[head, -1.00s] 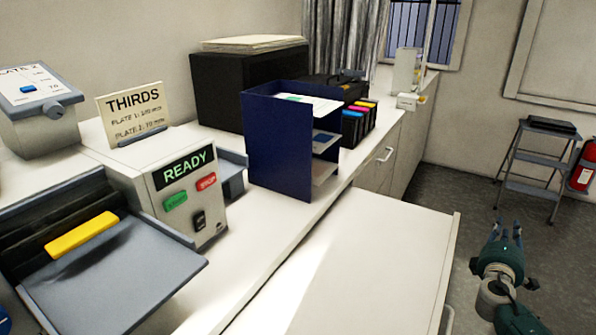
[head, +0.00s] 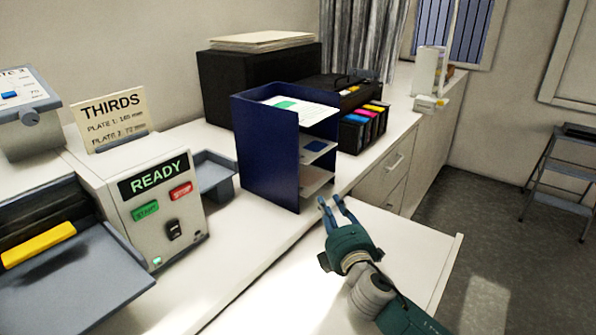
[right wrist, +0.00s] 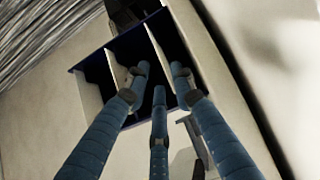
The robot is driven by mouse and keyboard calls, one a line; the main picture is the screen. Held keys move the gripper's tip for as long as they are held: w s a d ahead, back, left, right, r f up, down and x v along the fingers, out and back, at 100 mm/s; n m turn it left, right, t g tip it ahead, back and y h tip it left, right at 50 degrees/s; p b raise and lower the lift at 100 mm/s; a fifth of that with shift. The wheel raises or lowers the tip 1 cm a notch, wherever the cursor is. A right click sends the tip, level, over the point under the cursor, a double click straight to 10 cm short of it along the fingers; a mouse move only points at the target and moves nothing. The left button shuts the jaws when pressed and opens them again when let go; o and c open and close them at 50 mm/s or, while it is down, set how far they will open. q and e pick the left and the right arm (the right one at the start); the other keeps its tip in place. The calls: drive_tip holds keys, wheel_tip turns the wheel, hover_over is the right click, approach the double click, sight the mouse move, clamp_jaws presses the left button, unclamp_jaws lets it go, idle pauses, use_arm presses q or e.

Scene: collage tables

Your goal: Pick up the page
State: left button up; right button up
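A dark blue upright sorter (head: 266,150) stands on the counter with its open side to the right. A white page with a green mark (head: 306,112) lies on its top level. I cannot tell which is the task's page. My right gripper (head: 332,204) is just in front of the sorter's lower open side, fingers apart and empty. In the right wrist view its spread fingers (right wrist: 160,82) point at the sorter (right wrist: 124,46). My left gripper is out of view.
A grey machine with a READY display (head: 158,190) stands left of the sorter. Ink cartridges (head: 365,128) and a black printer are behind it. A white surface (head: 285,295) lies below my right arm. Open floor (head: 470,215) is to the right.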

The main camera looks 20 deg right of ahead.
sight(322, 185)
drive_tip(key=x, duration=0.2)
drive_tip(key=a+x, duration=0.1)
drive_tip(key=x, duration=0.1)
drive_tip(key=shift+w+d+r+p, duration=0.15)
drive_tip(key=shift+w+p, duration=0.25)
drive_tip(key=shift+w+d, duration=0.2)
drive_tip(key=x, duration=0.2)
drive_tip(key=p+x, duration=0.1)
drive_tip(key=x, duration=0.1)
drive_tip(key=shift+d, duration=0.35)
drive_tip(key=shift+w, duration=0.4)
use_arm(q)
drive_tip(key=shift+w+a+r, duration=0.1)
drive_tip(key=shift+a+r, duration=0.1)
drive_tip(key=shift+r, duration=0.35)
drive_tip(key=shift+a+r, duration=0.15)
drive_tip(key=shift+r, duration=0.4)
use_arm(e)
drive_tip(key=shift+s+d, duration=0.1)
clamp_jaws()
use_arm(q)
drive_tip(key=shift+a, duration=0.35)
